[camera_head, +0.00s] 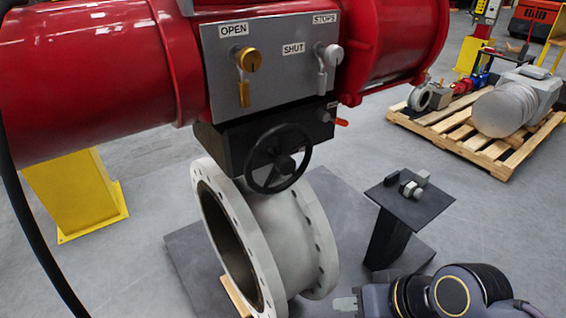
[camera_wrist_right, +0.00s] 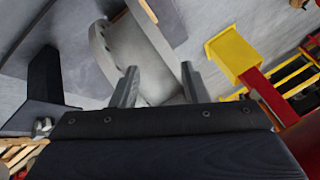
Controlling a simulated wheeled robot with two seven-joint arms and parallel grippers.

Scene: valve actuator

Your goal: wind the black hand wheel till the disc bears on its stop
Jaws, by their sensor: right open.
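The black hand wheel (camera_head: 260,165) is on the front of a dark gearbox (camera_head: 235,140) under the red actuator (camera_head: 90,75). Below it is the grey flanged valve body (camera_head: 270,235); the disc inside its bore cannot be made out. My right gripper (camera_head: 345,303) is at the bottom of the head view, low and to the right of the valve, apart from the wheel. In the right wrist view its two fingers (camera_wrist_right: 158,85) are spread with nothing between them, and the valve flange (camera_wrist_right: 140,50) lies beyond. The hand wheel is not seen there. My left gripper is not in view.
A panel (camera_head: 265,65) labelled OPEN, SHUT and STOPS carries a brass and a silver fitting. A small black stand (camera_head: 410,200) with metal parts is right of the valve. A yellow pedestal (camera_head: 75,190) stands left. A pallet (camera_head: 480,130) with equipment is at the back right.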

